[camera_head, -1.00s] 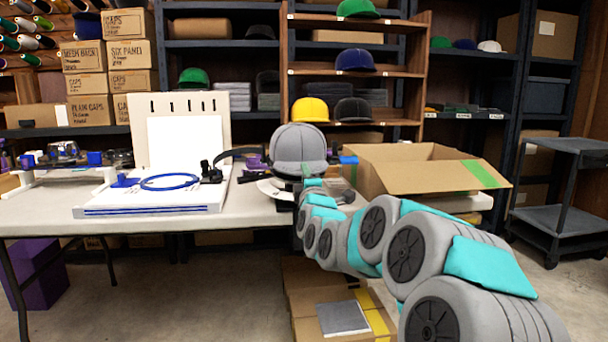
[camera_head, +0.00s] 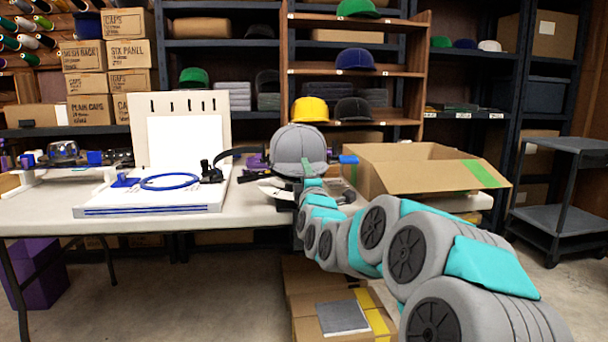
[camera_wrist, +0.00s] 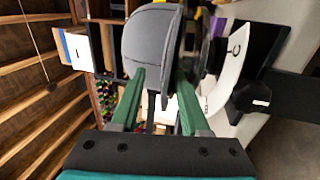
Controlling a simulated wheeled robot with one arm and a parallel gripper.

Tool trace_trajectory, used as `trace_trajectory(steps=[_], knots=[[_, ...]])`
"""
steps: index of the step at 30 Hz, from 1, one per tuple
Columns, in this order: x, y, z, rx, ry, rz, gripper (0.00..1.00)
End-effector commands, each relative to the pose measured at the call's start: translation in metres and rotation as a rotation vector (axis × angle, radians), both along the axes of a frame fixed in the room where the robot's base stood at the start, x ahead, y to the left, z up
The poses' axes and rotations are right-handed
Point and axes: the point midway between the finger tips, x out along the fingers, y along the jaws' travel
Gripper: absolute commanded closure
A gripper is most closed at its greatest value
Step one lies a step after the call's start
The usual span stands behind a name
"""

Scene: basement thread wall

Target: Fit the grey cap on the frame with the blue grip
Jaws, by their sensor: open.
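The grey cap (camera_head: 298,148) sits upright over the table, beyond the end of my arm. A blue grip (camera_head: 348,160) shows just right of it; the frame it belongs to is mostly hidden by the cap and arm. In the wrist view the cap (camera_wrist: 148,45) fills the upper middle, with its brim edge-on between the fingers. My gripper (camera_wrist: 160,75) is open, its two green fingers apart at the brim. I cannot tell whether either finger touches the cap. In the head view the gripper is hardly distinguishable in front of the cap.
A purple grip (camera_head: 254,161) is left of the cap. An open cardboard box (camera_head: 400,180) stands close on the right. A white board with a blue hoop (camera_head: 170,182) lies on the left. A white plate with a letter (camera_wrist: 228,70) is beside the cap.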

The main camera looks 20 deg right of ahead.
Motion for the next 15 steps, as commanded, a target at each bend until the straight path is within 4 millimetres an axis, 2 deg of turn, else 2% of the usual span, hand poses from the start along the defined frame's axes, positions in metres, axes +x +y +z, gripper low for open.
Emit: trace_trajectory(steps=[15], knots=[[-0.06, 0.017, -0.013, -0.001, -0.001, -0.001, 0.55]])
